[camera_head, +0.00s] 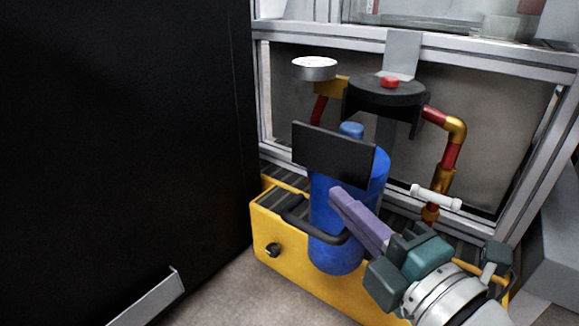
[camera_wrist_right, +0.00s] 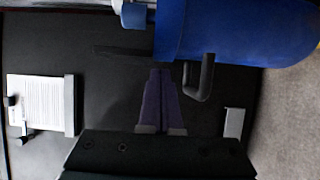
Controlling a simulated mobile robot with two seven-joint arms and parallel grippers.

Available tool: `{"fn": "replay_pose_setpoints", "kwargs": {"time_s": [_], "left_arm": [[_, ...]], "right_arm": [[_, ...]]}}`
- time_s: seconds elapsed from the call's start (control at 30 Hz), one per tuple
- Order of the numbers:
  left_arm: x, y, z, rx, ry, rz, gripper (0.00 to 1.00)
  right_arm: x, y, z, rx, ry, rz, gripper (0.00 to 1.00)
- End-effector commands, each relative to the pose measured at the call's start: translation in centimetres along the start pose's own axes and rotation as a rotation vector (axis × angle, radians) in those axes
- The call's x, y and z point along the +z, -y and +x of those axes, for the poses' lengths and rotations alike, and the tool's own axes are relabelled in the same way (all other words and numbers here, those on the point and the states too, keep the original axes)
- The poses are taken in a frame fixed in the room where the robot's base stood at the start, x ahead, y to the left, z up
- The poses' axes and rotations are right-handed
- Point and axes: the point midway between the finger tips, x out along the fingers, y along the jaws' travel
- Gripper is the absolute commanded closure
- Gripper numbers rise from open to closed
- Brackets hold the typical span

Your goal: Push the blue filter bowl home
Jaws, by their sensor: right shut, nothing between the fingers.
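The blue filter bowl (camera_head: 335,257) stands upright at the yellow tray, and its blue side fills the top right of the right wrist view (camera_wrist_right: 240,30). A black handle (camera_head: 310,227) curves out in front of it and also shows in the wrist view (camera_wrist_right: 205,85). A dark flat plate (camera_head: 333,152) hides part of the bowl's upper front. The round black filter head (camera_head: 387,97) with a red button is above and behind, to the right. My right gripper (camera_head: 335,195) is shut and empty, its purple fingertips in front of the bowl; contact is unclear. My left gripper is out of view.
The yellow tray (camera_head: 295,262) has a dark slatted top. Red and brass pipes (camera_head: 450,150), a white gauge (camera_head: 314,68) and an aluminium frame (camera_head: 470,52) surround the filter head. A large black panel (camera_head: 120,130) closes off the left side.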

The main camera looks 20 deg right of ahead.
Motion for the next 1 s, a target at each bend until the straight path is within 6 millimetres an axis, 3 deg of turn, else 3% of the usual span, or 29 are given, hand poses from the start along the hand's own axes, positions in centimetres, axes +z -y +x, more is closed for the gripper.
{"fn": "replay_pose_setpoints", "kwargs": {"time_s": [0.6, 1.0], "left_arm": [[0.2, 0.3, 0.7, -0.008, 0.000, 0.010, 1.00], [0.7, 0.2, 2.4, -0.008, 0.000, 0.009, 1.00]], "right_arm": [[1.5, 0.0, 1.3, 0.000, 0.000, 0.000, 1.00], [9.5, 0.1, 5.4, 0.001, 0.000, -0.002, 1.00]]}}
